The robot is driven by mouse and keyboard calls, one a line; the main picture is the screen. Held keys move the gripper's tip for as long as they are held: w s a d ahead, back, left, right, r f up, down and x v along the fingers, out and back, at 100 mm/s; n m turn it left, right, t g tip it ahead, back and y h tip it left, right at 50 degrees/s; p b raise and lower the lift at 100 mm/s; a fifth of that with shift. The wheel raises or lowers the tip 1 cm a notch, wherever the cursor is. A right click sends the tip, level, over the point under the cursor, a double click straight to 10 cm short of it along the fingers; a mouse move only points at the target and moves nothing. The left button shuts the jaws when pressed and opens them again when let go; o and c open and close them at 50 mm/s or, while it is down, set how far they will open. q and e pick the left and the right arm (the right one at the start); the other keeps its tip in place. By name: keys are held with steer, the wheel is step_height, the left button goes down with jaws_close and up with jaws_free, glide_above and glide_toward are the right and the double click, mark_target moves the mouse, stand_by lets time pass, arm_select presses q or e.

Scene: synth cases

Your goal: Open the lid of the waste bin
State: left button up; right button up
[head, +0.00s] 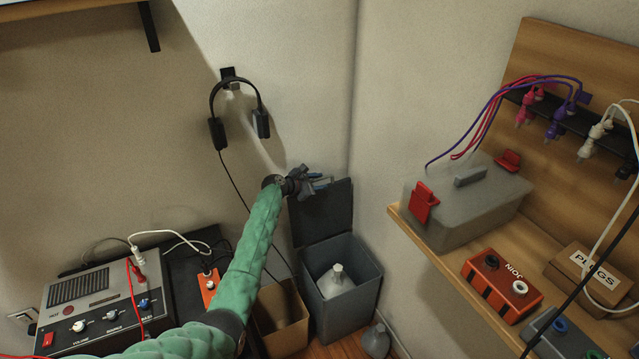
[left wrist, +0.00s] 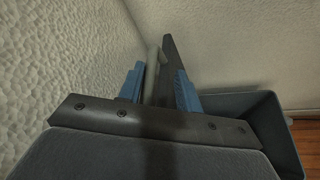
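The waste bin (head: 345,312) is a dark grey box in the corner, and its lid (head: 327,222) stands raised and near upright at the back, against the wall. A pale handle (left wrist: 152,72) shows at the lid (left wrist: 172,62) in the left wrist view. My left gripper (head: 322,183) is at the lid's upper edge. Its two blue fingers (left wrist: 160,90) are apart, with the handle between them, and gaps show beside the handle. The bin's rim also shows in the left wrist view (left wrist: 262,110). My right gripper is out of view.
A pale bottle (head: 336,281) is inside the bin, and another bottle (head: 376,341) stands on the floor beside it. A tan bin (head: 281,318) is to the left. A shelf (head: 480,277) with a grey toolbox (head: 466,205) is at right. Headphones (head: 239,105) hang on the wall.

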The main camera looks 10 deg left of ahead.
arm_select(q)
steer(key=v, duration=0.7)
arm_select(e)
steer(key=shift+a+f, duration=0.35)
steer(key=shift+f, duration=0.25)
arm_select(q)
steer(key=shift+f, duration=0.1)
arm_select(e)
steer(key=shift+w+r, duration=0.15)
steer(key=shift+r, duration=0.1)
